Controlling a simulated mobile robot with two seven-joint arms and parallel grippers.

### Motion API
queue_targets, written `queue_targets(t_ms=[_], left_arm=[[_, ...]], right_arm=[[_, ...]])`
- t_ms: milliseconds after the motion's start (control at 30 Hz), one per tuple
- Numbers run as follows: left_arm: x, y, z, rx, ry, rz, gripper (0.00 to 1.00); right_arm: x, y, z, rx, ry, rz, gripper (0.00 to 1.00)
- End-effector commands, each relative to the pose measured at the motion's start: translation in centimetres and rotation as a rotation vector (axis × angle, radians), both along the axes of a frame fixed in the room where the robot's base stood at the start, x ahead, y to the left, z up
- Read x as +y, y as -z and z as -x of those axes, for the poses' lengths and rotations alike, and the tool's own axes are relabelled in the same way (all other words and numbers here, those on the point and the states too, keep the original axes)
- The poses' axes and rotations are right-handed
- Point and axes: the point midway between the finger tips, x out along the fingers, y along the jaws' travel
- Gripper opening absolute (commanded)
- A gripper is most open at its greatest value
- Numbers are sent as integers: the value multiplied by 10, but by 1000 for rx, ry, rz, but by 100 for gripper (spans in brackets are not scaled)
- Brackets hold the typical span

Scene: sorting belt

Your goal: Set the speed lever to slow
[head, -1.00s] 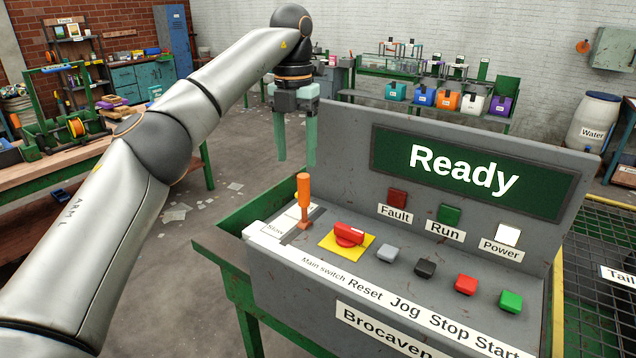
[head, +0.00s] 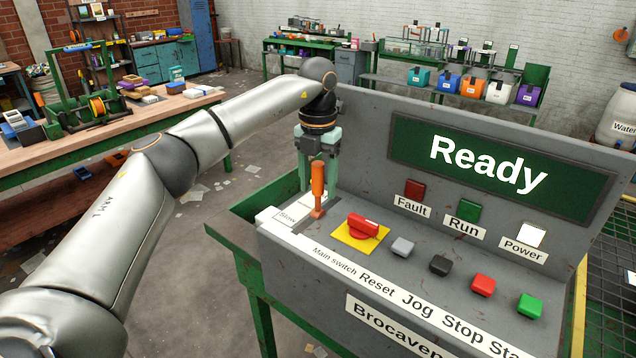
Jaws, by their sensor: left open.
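The speed lever (head: 318,180) has an orange handle and stands nearly upright in a dark slot at the left end of the grey control panel (head: 372,262). A white label reading "Slow" (head: 287,217) lies to the left of the lever's foot. My left gripper (head: 319,187) is open and points down at the lever, with one green finger showing on each side of the handle. The handle covers part of the gripper; I cannot tell whether the fingers touch it. The display (head: 488,168) reads "Ready". My right gripper is out of view.
A red main switch (head: 363,227) on a yellow plate sits just right of the lever. Reset, jog, stop and start buttons (head: 483,286) run further right. The panel's upright back wall (head: 362,130) rises close behind the gripper.

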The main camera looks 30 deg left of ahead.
Motion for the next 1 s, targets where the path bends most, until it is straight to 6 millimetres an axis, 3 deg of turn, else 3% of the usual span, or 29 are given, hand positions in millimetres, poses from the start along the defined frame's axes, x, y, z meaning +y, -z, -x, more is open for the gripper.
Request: queue_targets(t_ms=[333,900,1000], left_arm=[[0,5,0,-1,0,0,62],[0,5,0,-1,1,0,0],[0,5,0,-1,1,0,0]], right_arm=[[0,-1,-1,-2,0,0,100],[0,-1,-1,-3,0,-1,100],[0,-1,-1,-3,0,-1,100]])
